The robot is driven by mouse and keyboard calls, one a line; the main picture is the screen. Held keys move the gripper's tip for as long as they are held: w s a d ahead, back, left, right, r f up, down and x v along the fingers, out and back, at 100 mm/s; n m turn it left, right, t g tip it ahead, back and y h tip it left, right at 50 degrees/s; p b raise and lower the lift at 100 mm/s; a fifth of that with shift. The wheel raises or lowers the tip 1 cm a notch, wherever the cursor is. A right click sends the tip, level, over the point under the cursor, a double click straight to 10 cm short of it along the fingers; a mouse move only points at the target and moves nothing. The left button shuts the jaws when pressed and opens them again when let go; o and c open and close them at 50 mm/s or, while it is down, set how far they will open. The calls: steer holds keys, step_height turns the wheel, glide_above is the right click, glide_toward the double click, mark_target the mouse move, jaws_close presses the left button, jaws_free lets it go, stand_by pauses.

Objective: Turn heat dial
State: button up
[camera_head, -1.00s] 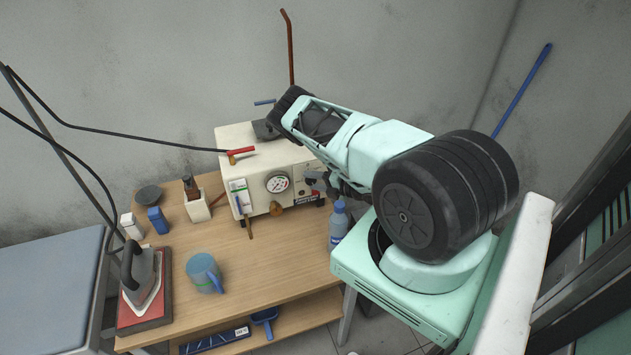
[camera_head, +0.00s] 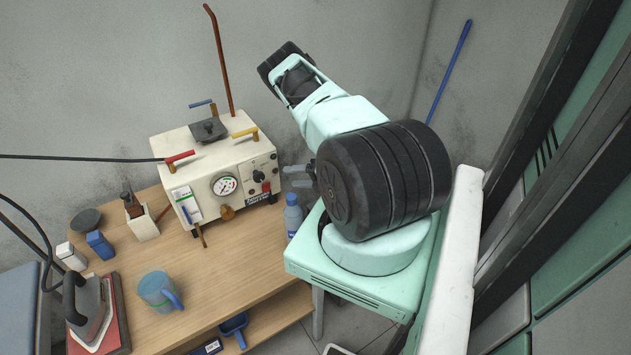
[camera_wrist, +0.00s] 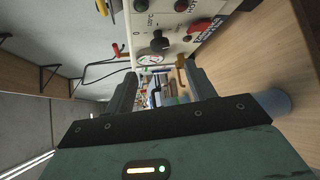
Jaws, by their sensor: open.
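The cream boiler box (camera_head: 209,155) stands at the back of the wooden table. Its front panel carries a round gauge (camera_head: 225,186) and, to the right, a black dial (camera_head: 259,176) with a smaller dark knob just below it.
A blue bottle (camera_head: 293,217) stands at the table's right edge, below my gripper. The boiler has a red-handled valve (camera_head: 180,157) and a yellow-handled valve (camera_head: 245,132) on top. A blue mug (camera_head: 158,291) and an iron (camera_head: 88,305) are at front left. The table middle is clear.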

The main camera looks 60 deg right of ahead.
steer(key=b+v, duration=0.1)
steer(key=v, duration=0.5)
steer(key=shift+b, duration=0.35)
